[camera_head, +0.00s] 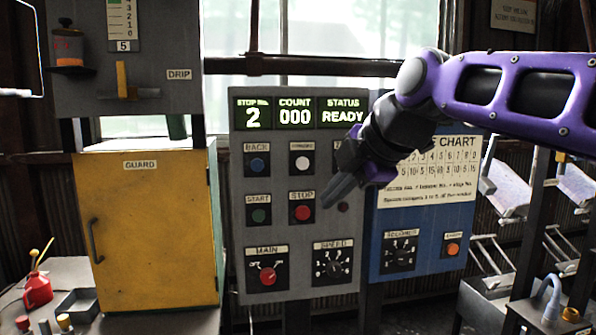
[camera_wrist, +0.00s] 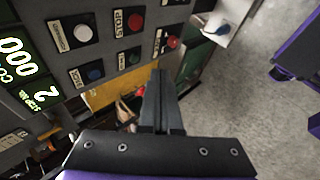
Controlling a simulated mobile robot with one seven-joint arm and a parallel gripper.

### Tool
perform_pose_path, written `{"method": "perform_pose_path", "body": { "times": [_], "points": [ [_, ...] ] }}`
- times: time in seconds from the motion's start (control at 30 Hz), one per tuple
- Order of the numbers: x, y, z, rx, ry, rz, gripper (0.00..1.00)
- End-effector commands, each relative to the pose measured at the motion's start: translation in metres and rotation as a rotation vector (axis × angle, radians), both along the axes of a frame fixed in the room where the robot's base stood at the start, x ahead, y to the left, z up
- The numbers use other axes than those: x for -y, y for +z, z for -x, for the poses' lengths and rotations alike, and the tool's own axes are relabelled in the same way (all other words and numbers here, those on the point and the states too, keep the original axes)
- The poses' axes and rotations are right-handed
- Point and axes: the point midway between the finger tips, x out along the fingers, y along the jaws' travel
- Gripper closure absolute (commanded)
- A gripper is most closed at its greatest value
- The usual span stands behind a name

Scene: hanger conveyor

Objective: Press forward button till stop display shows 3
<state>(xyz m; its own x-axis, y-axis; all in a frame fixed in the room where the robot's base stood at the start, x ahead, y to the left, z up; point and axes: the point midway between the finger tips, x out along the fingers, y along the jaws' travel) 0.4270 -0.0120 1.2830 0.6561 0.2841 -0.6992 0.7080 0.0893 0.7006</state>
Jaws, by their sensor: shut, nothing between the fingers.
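The grey control panel (camera_head: 290,235) shows lit displays. The stop display (camera_head: 252,115) reads 2, the count 000 and the status READY. The white forward button (camera_head: 302,162) sits in the upper row, right of the blue back button (camera_head: 257,165). In the wrist view the white button (camera_wrist: 83,33) is at the upper left. My gripper (camera_head: 327,203) is shut and empty, its fingers in front of the panel, below and right of the white button. The shut fingers (camera_wrist: 159,75) also show in the wrist view, apart from the white button. My gripper partly hides another upper-row control.
The red stop button (camera_head: 303,213) and green start button (camera_head: 259,215) sit below the upper row. Main (camera_head: 267,275) and speed (camera_head: 334,267) knobs are lower. A blue panel (camera_head: 420,235) stands right, a yellow guard box (camera_head: 150,235) left.

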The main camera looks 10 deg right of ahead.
Motion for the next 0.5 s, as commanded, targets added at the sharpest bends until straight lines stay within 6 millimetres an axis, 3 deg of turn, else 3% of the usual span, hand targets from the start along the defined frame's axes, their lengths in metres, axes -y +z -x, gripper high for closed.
{"method": "perform_pose_path", "body": {
  "times": [0.2, 0.5],
  "points": [
    [-0.004, 0.019, -0.026, 0.127, 0.198, 0.18, 1.0],
    [-0.005, 0.027, -0.035, 0.177, 0.273, 0.256, 1.0]
  ]
}}
